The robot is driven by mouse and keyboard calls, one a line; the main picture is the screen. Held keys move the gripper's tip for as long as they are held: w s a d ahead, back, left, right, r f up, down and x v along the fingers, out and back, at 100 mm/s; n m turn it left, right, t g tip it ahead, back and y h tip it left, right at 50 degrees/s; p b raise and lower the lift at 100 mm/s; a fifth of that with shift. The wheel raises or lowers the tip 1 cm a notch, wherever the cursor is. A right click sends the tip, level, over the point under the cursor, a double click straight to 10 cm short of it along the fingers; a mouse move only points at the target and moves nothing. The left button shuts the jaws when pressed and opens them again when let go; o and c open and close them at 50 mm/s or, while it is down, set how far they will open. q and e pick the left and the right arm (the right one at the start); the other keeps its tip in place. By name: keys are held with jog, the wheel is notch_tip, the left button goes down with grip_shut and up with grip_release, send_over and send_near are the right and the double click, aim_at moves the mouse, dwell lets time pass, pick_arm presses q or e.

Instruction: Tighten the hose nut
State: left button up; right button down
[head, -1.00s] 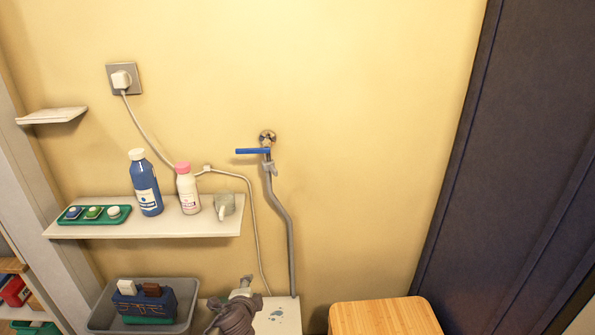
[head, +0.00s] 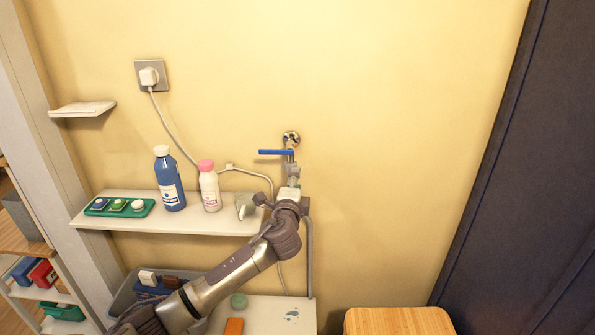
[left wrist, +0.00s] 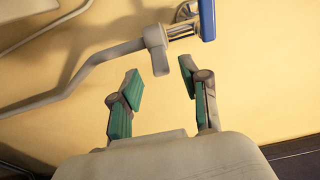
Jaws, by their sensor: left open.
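The grey hose nut (left wrist: 155,55) with a flat tab sits at the hose's end under the wall tap in the left wrist view. It also shows just above my gripper in the head view (head: 293,171). The tap's blue lever (head: 276,152) points left. The grey hose (left wrist: 75,80) runs off to the left in the wrist view. My left gripper (left wrist: 161,78) is open, its green-padded fingers spread just short of the nut, with nothing between them. In the head view my left gripper (head: 291,184) is just below the tap and hides part of the hose. My right gripper is out of view.
A white shelf (head: 150,224) left of the tap holds a blue bottle (head: 168,182), a pink-capped bottle (head: 210,188) and a green tray (head: 118,207). A grey bin (head: 122,297) stands below. A wooden stool top (head: 398,321) is lower right. The wall right of the tap is clear.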

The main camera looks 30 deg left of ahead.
pick_arm(q)
jog(key=shift+x, duration=2.1)
jog(key=shift+c, duration=0.3)
jog(key=c, duration=0.8)
jog(key=shift+f, duration=0.1)
grip_shut()
